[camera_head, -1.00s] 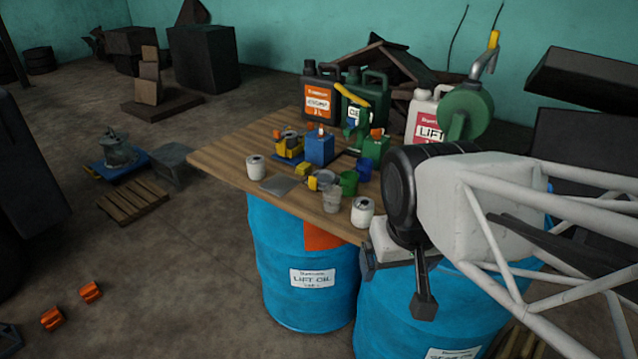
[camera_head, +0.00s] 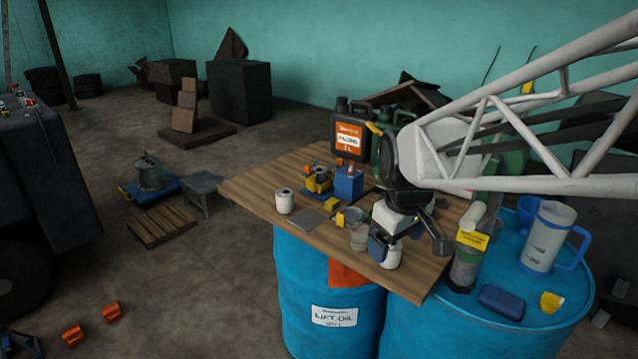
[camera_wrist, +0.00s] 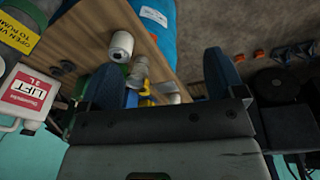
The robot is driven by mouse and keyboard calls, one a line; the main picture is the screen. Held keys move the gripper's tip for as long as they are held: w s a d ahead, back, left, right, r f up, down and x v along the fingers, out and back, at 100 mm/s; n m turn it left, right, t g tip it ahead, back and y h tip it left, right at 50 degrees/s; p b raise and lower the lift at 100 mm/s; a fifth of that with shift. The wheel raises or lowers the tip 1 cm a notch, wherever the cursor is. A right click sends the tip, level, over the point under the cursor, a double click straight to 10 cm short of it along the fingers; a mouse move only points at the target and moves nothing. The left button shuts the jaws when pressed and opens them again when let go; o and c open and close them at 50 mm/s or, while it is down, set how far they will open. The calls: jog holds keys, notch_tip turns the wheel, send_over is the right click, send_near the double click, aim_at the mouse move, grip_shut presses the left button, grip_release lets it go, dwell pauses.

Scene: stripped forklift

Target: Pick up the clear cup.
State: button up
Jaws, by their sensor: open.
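The clear cup (camera_head: 359,238) is a small translucent cup upright near the front edge of the wooden table (camera_head: 262,178). In the wrist view the cup (camera_wrist: 140,66) shows between the fingers, nearer the left one, beyond the fingertips. My gripper (camera_head: 410,246) is open and empty, above the table's front right part, to the right of the cup. In the wrist view its two blue-padded fingers (camera_wrist: 166,78) stand wide apart. The gripper hides part of the table behind it.
A white roll (camera_head: 391,257) stands close to the cup, another (camera_head: 285,201) farther left. A grey plate (camera_head: 308,217) and a yellow block (camera_head: 331,204) lie nearby. On the right blue drum (camera_head: 470,335) stands a clear jug (camera_head: 548,238) with a blue handle.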

jog(key=w+f+n, duration=0.4)
jog(key=w+n, duration=0.1)
jog(key=w, duration=0.8)
jog(key=n+g, duration=0.2)
jog(key=n, duration=0.3)
send_over(359, 236)
jog(key=w, duration=0.3)
notch_tip(359, 236, down, 8)
jog(key=shift+s+d, duration=0.15)
jog(key=shift+d, duration=0.3)
jog(key=shift+f, duration=1.3)
jog(key=shift+f, duration=2.6)
